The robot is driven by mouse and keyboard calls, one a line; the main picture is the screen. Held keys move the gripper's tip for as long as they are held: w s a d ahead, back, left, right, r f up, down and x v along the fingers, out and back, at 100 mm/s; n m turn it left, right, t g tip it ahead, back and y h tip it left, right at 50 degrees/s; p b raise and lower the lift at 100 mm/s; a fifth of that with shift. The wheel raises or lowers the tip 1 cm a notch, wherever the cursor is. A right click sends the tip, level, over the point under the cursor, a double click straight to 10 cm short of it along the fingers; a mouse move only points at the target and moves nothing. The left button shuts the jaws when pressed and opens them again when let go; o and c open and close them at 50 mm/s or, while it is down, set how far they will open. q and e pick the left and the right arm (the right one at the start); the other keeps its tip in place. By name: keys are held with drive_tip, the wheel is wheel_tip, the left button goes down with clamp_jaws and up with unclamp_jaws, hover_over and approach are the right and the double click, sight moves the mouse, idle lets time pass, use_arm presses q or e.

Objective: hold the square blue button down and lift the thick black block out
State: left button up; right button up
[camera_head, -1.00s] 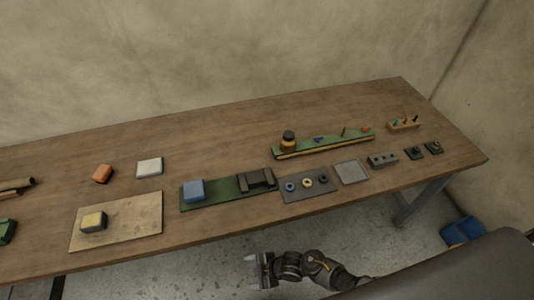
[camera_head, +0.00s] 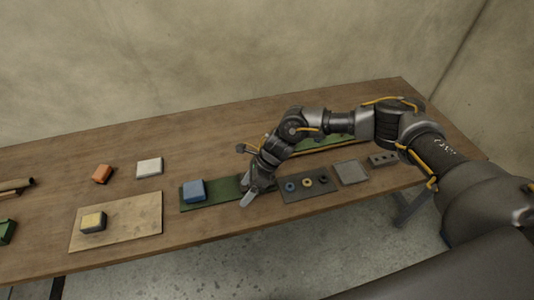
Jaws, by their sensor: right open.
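The square blue button (camera_head: 194,190) stands on the left part of a green base plate (camera_head: 216,203) on the table. The thick black block sits on the right part of that plate and is now almost wholly hidden behind my right gripper (camera_head: 246,188). My right gripper is open, with its fingers over or around the block's place; whether they touch it cannot be told. Nothing touches the blue button. My left gripper is not in view.
A grey plate with several rings (camera_head: 307,184) lies just right of the green plate. Beyond are a light grey plate (camera_head: 351,172) and a holed block (camera_head: 383,159). My right arm crosses over a long green rail (camera_head: 335,142). On the left lies a tan board with a yellow block (camera_head: 93,222).

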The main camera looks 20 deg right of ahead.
drive_tip(key=w+d+r+n+t+h, duration=0.15)
drive_tip(key=w+d+r+n, duration=0.25)
drive_tip(key=w+d+r, duration=0.4)
drive_tip(key=shift+g+h, duration=0.25)
drive_tip(key=shift+h, duration=0.1)
drive_tip(key=x, duration=0.4)
drive_tip(key=d+x, duration=0.1)
drive_tip(key=x, duration=0.9)
drive_tip(key=shift+s+d+f, duration=0.2)
drive_tip(key=shift+s+f, duration=0.1)
drive_tip(key=shift+f, duration=0.05)
drive_tip(key=c, duration=1)
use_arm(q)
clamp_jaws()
use_arm(e)
drive_tip(key=shift+c, duration=0.6)
